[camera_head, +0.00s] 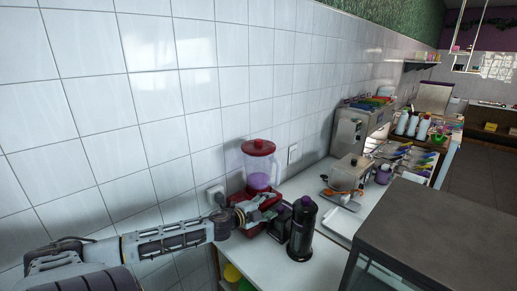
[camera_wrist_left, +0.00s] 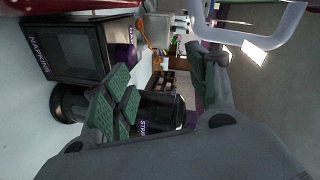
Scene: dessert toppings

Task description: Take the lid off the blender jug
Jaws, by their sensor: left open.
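The blender has a clear jug (camera_head: 260,174) with a purple tint, standing upright on a red base (camera_head: 238,198) against the tiled wall. Its red lid (camera_head: 258,147) sits on top of the jug. My left gripper (camera_head: 266,208) is in front of the red base, well below the lid. In the left wrist view its green-padded fingers (camera_wrist_left: 160,65) are spread apart with nothing held between them. The jug and lid do not show clearly in that view; only a red edge (camera_wrist_left: 60,5) crosses its top left. My right gripper is not in view.
A black box (camera_wrist_left: 68,50) and a tall black container (camera_head: 302,228) stand close to my left gripper on the white counter (camera_head: 275,268). A wall socket (camera_head: 215,195) is left of the blender. A pot (camera_head: 349,174) and a steel dispenser (camera_head: 349,131) stand farther right.

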